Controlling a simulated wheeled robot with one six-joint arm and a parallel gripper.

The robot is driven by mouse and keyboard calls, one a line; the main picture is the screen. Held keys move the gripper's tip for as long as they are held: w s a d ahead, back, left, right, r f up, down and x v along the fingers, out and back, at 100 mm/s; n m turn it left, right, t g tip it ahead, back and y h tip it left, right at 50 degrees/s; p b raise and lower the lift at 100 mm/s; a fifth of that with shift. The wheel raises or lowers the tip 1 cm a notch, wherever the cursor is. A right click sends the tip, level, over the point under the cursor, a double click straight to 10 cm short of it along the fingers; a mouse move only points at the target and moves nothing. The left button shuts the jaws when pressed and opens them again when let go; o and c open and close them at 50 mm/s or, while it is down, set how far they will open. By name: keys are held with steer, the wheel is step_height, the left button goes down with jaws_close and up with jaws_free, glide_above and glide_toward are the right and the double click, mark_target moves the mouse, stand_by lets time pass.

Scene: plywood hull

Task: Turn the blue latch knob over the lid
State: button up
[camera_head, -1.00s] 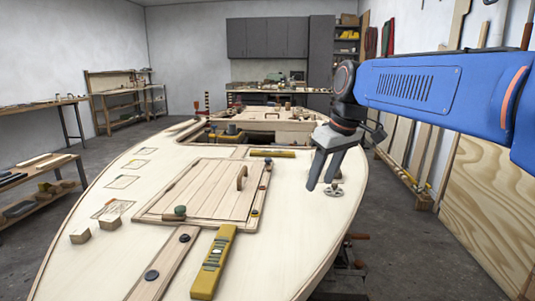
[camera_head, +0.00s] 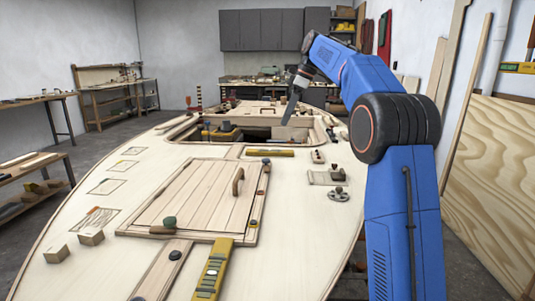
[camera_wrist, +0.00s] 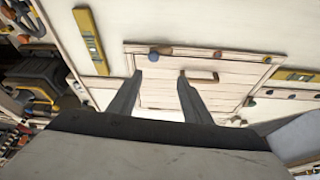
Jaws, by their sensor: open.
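The blue latch knob (camera_head: 266,162) stands at the far right corner of the plank lid (camera_head: 205,197). In the wrist view the blue knob (camera_wrist: 153,56) is at the lid's (camera_wrist: 160,97) upper edge, slightly above my fingertips in the picture. My gripper (camera_head: 287,112) is over the hatch opening beyond the lid, pointing down. In the wrist view my gripper (camera_wrist: 160,75) is open and empty, its two dark fingers apart. The knob is not between the fingers. Whether the knob's bar lies over the lid is too small to tell.
A wooden handle (camera_head: 238,181) rises from the lid, and a green knob (camera_head: 169,222) is at its near left. Yellow levels lie beyond the lid (camera_head: 270,152) and in front (camera_head: 212,270). Small fittings (camera_head: 338,195) stand on the right deck. Wood blocks (camera_head: 91,236) sit left.

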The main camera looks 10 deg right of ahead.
steer(key=w, duration=0.2)
glide_toward(266, 159)
steer(key=shift+n, duration=0.3)
steer(key=x, duration=0.7)
steer(key=shift+f, duration=0.25)
steer(key=c, duration=1.1)
